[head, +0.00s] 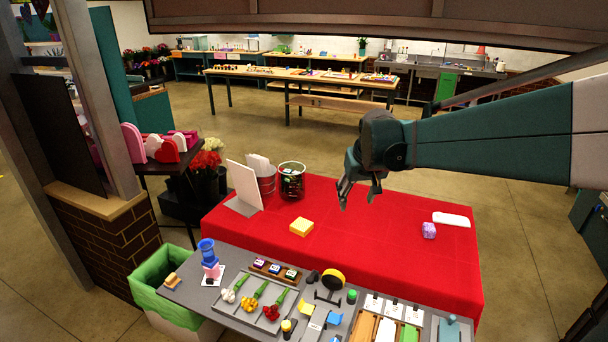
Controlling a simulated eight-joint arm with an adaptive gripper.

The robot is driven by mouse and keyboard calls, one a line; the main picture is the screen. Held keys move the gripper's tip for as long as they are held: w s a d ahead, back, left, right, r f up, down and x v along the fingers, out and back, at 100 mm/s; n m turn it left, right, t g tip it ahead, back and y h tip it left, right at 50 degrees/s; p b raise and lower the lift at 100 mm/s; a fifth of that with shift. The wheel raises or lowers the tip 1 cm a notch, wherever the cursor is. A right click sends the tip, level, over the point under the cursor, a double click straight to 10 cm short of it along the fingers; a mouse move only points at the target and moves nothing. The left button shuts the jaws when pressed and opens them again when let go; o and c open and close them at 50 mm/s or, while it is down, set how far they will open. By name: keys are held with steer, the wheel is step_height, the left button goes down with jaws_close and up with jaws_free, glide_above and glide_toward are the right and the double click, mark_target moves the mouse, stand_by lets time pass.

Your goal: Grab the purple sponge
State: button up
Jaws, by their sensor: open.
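The purple sponge (429,230) is a small light-purple block on the right part of the red-covered table (390,265), just in front of a flat white item. My gripper (357,201) is open and empty. It hangs above the red table, to the left of the purple sponge in the picture and apart from it. A yellow sponge-like block (301,227) lies on the red cloth to the left of my gripper.
A white panel (243,184) and two buckets, one dark (291,182), stand at the red table's back left. The flat white item (452,219) lies behind the sponge. A grey counter (190,290) crowded with flowers and tools runs along the front. The red cloth's middle is clear.

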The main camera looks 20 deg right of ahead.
steer(key=w+d+f+m+g, duration=0.1)
steer(key=w+d+f, duration=0.15)
steer(key=d, duration=0.45)
steer(key=w+d+f, duration=0.2)
steer(key=w+d, duration=0.1)
steer(key=d, duration=0.3)
steer(key=m+g+p, duration=0.1)
steer(key=m+g, duration=0.1)
steer(key=m, duration=0.1)
glide_above(430, 227)
steer(key=a, duration=0.1)
steer(key=f, duration=2)
steer(key=shift+s+a, duration=0.2)
steer(key=shift+s, duration=0.2)
steer(key=shift+s+d+f, duration=0.15)
steer(key=shift+d+f, duration=0.25)
steer(key=shift+f, duration=0.1)
steer(key=shift+w+d+f, duration=0.1)
steer(key=shift+w+f, duration=0.1)
steer(key=shift+f, duration=1)
steer(key=shift+w+d+f+p, duration=0.15)
steer(key=shift+f+p, duration=0.1)
steer(key=shift+f, duration=0.6)
steer(key=shift+w+d+f+p, duration=0.1)
steer(key=shift+w+f+p, duration=0.1)
steer(key=shift+f, duration=0.65)
steer(key=shift+w+d+f+p, duration=0.1)
steer(key=shift+f+p, duration=0.15)
steer(key=shift+f, duration=0.6)
